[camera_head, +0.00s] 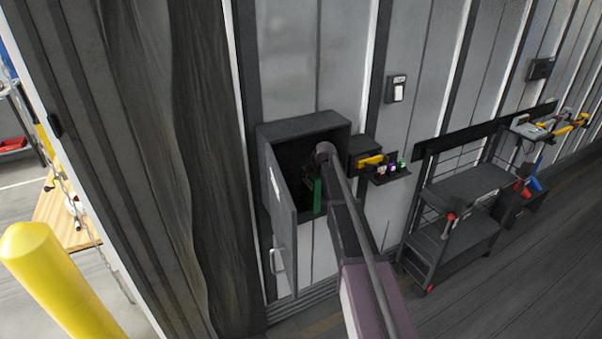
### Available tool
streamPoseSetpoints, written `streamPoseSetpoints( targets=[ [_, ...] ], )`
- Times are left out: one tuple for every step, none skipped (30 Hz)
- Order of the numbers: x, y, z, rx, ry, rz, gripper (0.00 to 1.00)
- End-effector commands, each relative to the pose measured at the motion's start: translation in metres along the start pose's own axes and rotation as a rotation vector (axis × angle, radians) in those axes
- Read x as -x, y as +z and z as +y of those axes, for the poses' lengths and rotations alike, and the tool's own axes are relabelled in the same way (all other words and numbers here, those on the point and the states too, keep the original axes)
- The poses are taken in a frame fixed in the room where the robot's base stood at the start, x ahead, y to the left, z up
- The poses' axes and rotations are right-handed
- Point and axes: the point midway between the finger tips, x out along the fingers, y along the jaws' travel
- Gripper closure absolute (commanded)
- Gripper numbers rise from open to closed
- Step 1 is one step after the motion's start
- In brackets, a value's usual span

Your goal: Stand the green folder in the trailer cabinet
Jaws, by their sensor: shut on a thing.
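The trailer cabinet (305,124) is a dark box on the grey ribbed wall. Its door (283,228) stands open toward the left and front. The green folder (317,194) shows as a narrow upright green strip in the cabinet opening. My gripper (318,176) is at the cabinet opening, shut on the green folder. My arm's end covers much of the gripper and the right side of the opening. The fingertips are dark and hard to make out. I cannot tell whether the folder touches the cabinet floor.
Right of the cabinet, a small shelf (388,176) holds several small coloured items, with a yellow-handled tool (370,160) beside it. A dark cart (468,187) stands farther right. A yellow bollard (48,275) is at lower left. The floor (520,270) at lower right is clear.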

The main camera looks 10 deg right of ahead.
Motion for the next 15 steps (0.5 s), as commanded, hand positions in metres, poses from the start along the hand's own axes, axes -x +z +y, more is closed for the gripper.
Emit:
streamPoseSetpoints(
  targets=[
    [-0.0030,-0.0048,0.0005,0.000,0.000,0.000,1.00],
    [-0.0037,-0.0059,0.0004,0.000,0.000,0.000,1.00],
    [-0.0042,-0.0068,0.0002,0.000,0.000,0.000,1.00],
    [-0.0044,-0.0071,0.0000,0.000,0.000,0.000,1.00],
    [-0.0045,-0.0072,-0.0001,0.000,0.000,0.000,1.00],
    [-0.0045,-0.0071,-0.0003,0.000,0.000,0.000,1.00],
    [-0.0044,-0.0070,-0.0004,0.000,0.000,0.000,1.00],
    [-0.0043,-0.0069,-0.0005,0.000,0.000,0.000,1.00],
    [-0.0043,-0.0069,-0.0005,0.000,0.000,0.000,1.00],
    [-0.0043,-0.0069,-0.0005,0.000,0.000,0.000,1.00],
    [-0.0043,-0.0069,-0.0006,0.000,0.000,0.000,1.00],
    [-0.0043,-0.0069,-0.0006,0.000,0.000,0.000,1.00],
    [-0.0045,-0.0071,-0.0006,0.000,0.000,0.000,1.00],
    [-0.0048,-0.0077,-0.0007,0.000,0.000,0.000,1.00],
    [-0.0057,-0.0091,-0.0006,0.000,0.000,0.000,1.00]
  ],
)
